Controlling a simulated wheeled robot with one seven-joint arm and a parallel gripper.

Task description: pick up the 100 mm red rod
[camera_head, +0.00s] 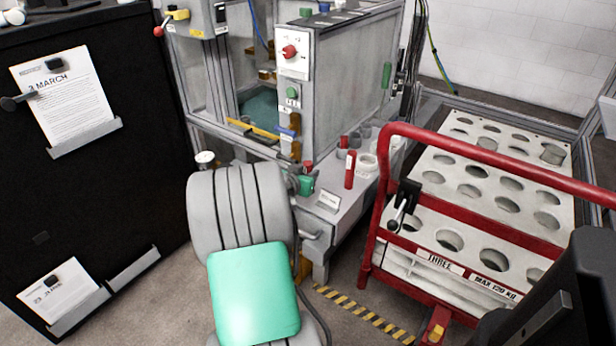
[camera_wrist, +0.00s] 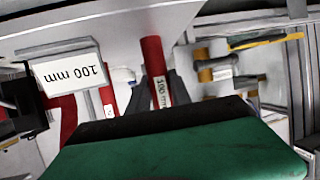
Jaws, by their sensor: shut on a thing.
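The red rod (camera_wrist: 152,58) with a white "100 mm" label stands between the two dark fingers of my gripper (camera_wrist: 162,88) in the wrist view. The fingers are shut on it near the label. In the head view a short red piece, which looks like this rod (camera_head: 308,167), shows just right of my grey arm, which hides most of the gripper. I cannot tell whether the rod's far end touches the grey bench. A "100 mm" sign (camera_head: 328,201) is on the bench, and it also shows upside down in the wrist view (camera_wrist: 68,78).
Another red rod (camera_head: 350,170) with a white band stands on the grey bench (camera_head: 338,222), with several round pieces behind it. A red-railed trolley (camera_head: 450,150) with a holed white top stands close on the right. The machine cabinet (camera_head: 345,75) rises behind. A black cabinet (camera_head: 95,170) is at left.

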